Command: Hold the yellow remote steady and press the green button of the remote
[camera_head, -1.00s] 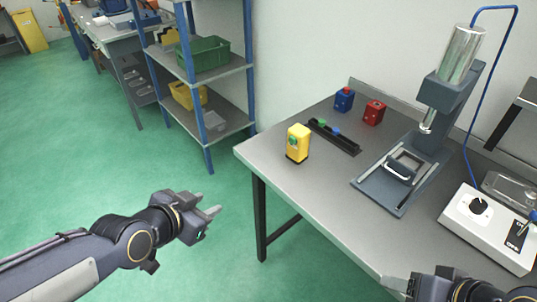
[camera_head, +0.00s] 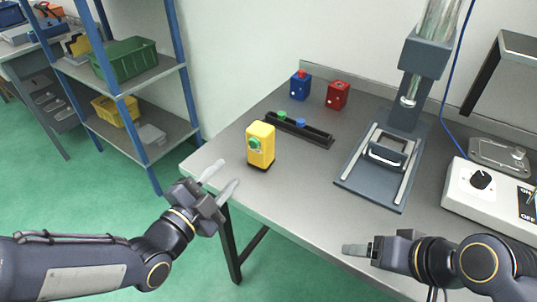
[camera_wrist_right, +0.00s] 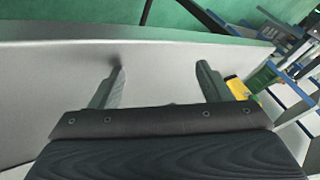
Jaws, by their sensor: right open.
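The yellow remote (camera_head: 260,143) stands upright near the left front edge of the grey table, with its green button (camera_head: 254,144) on the face toward me. My left gripper (camera_head: 226,176) is open and empty, just left of the remote and in front of it, off the table edge. My right gripper (camera_head: 345,249) is over the front part of the table, apart from the remote. In the right wrist view its two fingers (camera_wrist_right: 160,85) are spread with nothing between them. Part of the yellow remote (camera_wrist_right: 238,88) shows there beyond the right-hand finger.
A black tray (camera_head: 306,134) with a green and a blue piece lies behind the remote. Blue (camera_head: 300,86) and red (camera_head: 337,95) boxes stand farther back. A press (camera_head: 384,160) and a white control box (camera_head: 490,199) are at right. Bare table lies between the remote and my right gripper.

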